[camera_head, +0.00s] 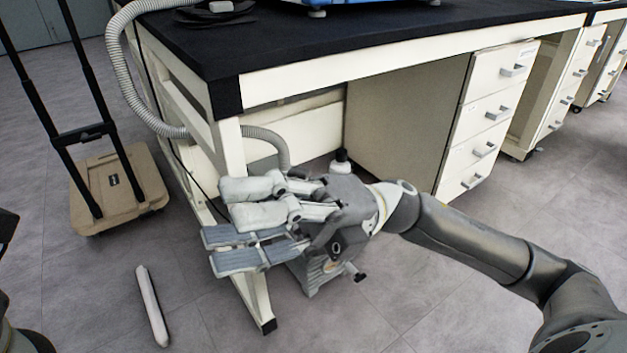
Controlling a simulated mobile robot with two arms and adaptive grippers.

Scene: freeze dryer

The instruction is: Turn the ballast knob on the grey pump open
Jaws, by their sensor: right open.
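The grey pump (312,283) stands on the floor under the near end of the bench, mostly hidden behind my right gripper. Its lower body shows below the gripper, and a black-capped part (341,158) shows above it. I cannot make out the ballast knob for certain. My right gripper (225,226) is open, with its fingers pointing left, in front of the bench leg and over the pump in the picture. Nothing shows between the fingers. I cannot tell if it touches the pump. My left gripper does not show.
The black-topped bench (400,27) has a white frame leg (262,300) close to the gripper. A ribbed hose (130,75) runs down under the bench. A drawer cabinet (487,120) stands right. A beige cart (115,190) and a pale rod (152,305) are on the left floor.

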